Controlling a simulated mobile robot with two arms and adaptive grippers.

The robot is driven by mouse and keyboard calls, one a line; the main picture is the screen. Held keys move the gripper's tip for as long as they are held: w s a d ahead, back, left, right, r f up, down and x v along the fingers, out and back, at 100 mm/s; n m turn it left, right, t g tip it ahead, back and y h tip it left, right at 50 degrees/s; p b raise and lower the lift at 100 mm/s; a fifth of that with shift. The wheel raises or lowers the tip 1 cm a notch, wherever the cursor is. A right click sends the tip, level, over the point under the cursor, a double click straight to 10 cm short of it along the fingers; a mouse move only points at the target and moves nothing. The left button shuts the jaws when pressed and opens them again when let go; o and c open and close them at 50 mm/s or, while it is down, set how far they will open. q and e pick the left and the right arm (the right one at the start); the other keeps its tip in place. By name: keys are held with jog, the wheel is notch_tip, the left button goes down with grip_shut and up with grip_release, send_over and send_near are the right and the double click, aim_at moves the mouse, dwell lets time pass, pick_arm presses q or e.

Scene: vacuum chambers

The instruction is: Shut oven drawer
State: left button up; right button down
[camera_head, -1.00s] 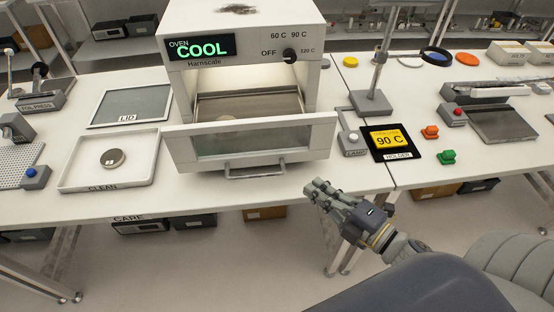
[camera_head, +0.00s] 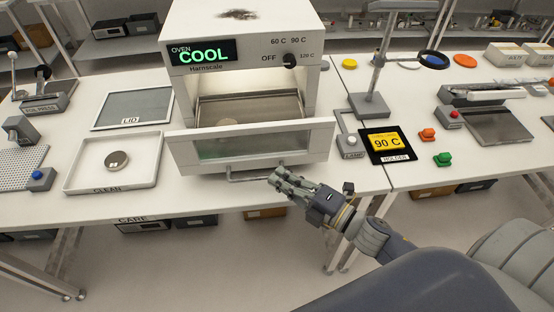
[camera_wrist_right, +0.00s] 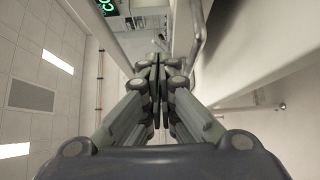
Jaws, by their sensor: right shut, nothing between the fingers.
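The white oven (camera_head: 243,62) stands on the bench with its display reading COOL. Its drawer (camera_head: 250,145) is pulled out toward me, with a glass-windowed front and a metal tray (camera_head: 250,106) inside. The bar handle (camera_head: 245,179) runs along the lower front of the drawer. My right gripper (camera_head: 274,178) is shut and empty, its fingertips at the right end of the handle. In the right wrist view the closed fingers (camera_wrist_right: 157,62) point forward, close beside the handle bar (camera_wrist_right: 197,35); I cannot tell whether they touch. My left gripper is not in view.
A CLEAN tray (camera_head: 90,188) with a round metal piece (camera_head: 117,160) and a LID panel (camera_head: 133,108) lie left of the oven. A lamp button box (camera_head: 350,146) and holder with a 90 C card (camera_head: 384,141) stand right of the drawer.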

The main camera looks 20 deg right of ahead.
aim_at(260, 153)
jog(key=w, duration=0.1)
jog(key=w+p, duration=0.1)
jog(key=w, duration=0.2)
jog(key=shift+w+d, duration=0.25)
jog(key=shift+d, duration=0.05)
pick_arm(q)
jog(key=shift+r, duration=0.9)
pick_arm(e)
jog(key=shift+w, duration=0.1)
